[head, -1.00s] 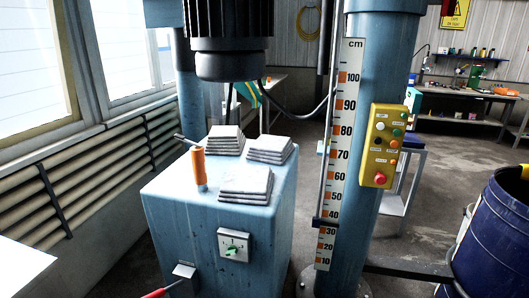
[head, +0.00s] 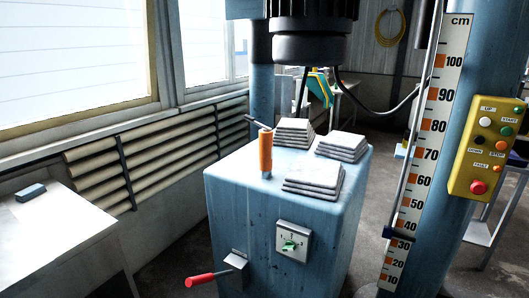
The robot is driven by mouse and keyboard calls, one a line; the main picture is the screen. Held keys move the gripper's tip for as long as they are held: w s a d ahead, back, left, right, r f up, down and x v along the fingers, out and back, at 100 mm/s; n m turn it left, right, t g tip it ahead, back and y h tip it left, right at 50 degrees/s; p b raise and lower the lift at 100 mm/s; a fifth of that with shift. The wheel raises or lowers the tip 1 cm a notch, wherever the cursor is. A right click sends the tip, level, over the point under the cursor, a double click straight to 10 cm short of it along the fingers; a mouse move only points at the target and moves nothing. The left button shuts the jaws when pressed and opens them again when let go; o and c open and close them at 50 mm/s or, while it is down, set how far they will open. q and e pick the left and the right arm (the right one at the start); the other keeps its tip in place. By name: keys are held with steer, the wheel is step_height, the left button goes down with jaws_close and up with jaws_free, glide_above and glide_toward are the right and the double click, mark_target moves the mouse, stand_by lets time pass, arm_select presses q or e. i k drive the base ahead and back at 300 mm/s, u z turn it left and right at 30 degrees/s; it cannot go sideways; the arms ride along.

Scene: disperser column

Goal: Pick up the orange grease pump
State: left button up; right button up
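The orange grease pump (head: 266,152) stands upright on top of the blue machine cabinet (head: 250,225), near its left edge. A thin dark handle sticks out at its top toward the upper left. Neither of my grippers shows in the head view.
Several stacks of grey cloths (head: 313,179) lie on the cabinet beside the pump. A lever with a red handle (head: 199,280) juts from the cabinet's front. A white table (head: 60,235) stands at left, the scale column (head: 432,140) and yellow control box (head: 486,150) at right.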

mark_target(266, 137)
steer(key=u, duration=0.55)
steer(key=i, duration=0.6)
steer(key=u, duration=0.8)
steer(key=i, duration=0.9)
steer(key=z, duration=0.25)
